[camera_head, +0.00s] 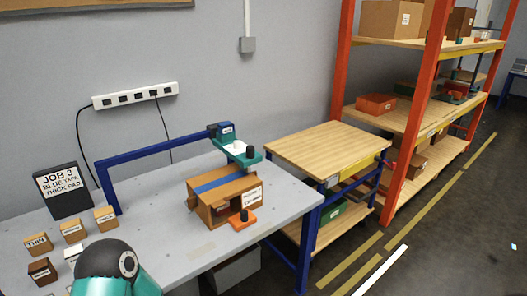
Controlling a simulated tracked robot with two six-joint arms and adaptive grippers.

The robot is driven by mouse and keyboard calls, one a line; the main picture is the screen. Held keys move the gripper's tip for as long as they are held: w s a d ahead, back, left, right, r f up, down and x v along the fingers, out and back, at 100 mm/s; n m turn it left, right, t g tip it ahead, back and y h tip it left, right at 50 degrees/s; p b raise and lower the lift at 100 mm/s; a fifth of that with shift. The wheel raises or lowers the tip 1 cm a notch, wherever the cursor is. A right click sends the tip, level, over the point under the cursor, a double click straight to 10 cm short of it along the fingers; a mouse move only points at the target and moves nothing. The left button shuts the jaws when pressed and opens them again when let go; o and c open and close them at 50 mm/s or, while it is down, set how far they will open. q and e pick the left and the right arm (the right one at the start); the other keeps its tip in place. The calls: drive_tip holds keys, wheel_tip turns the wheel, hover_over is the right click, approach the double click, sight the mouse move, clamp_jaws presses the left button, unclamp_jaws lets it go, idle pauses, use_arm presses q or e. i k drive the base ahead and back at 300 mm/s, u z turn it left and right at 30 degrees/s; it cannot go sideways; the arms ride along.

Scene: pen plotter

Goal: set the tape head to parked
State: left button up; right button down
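The tape head (238,152) is a teal piece with dark knobs and a white part. It hangs at the end of a blue arm (160,152) that rises from the grey table. I cannot tell whether the head touches the box. An orange piece with a dark knob (242,219) sits at the box's front right. A black and teal link of my arm shows at the bottom left. Neither gripper shows.
A black sign (63,191) reads "JOB 3 BLUE TAPE THICK PAD". Several small labelled blocks (72,231) stand on the table's left. A wooden-topped cart (325,145) and orange-framed shelves (408,120) stand to the right. The table front (190,262) is mostly clear.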

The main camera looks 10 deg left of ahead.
sight(245, 157)
drive_tip(key=z, duration=0.1)
drive_tip(key=i, duration=1)
drive_tip(key=u, duration=0.05)
